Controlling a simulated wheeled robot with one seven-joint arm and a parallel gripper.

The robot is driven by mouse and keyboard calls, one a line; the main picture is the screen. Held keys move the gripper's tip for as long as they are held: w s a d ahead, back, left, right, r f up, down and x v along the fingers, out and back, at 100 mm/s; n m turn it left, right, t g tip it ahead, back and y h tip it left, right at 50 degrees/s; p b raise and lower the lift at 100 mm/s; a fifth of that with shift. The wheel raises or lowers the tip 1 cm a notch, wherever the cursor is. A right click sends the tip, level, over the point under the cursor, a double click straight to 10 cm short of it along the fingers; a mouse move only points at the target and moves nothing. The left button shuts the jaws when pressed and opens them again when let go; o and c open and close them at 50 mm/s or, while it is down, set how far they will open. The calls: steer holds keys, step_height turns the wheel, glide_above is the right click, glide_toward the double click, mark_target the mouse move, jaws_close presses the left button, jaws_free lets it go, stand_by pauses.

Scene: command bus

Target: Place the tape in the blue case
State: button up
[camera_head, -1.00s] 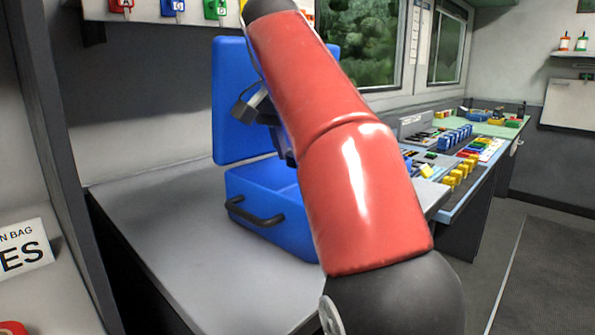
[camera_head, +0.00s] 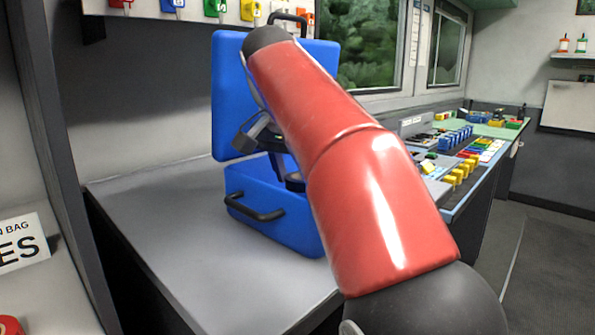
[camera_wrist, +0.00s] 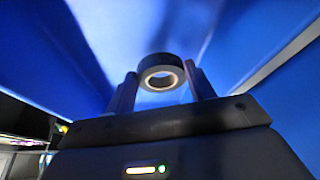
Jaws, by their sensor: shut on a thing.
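The blue case (camera_head: 272,219) stands on the grey counter with its lid (camera_head: 228,95) raised at the back. My red arm hides the case's right side and most of its inside. In the wrist view, my gripper (camera_wrist: 162,82) is shut on the tape (camera_wrist: 160,66), a dark roll with a pale inner ring. Blue case surfaces (camera_wrist: 230,40) fill the view around and behind the tape.
The grey counter (camera_head: 165,225) is clear left of the case. The case's black front handle (camera_head: 255,208) sticks out toward me. A control desk (camera_head: 455,195) with coloured blocks stands to the right. Coloured tags (camera_head: 215,8) hang on the wall above.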

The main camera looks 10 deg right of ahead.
steer(key=shift+f, duration=0.3)
steer(key=o, duration=0.9)
steer(key=shift+o, duration=0.2)
steer(key=p+v, duration=0.1)
steer(key=v, duration=0.7)
steer(key=shift+r+p, duration=0.35)
steer(key=shift+r, duration=0.05)
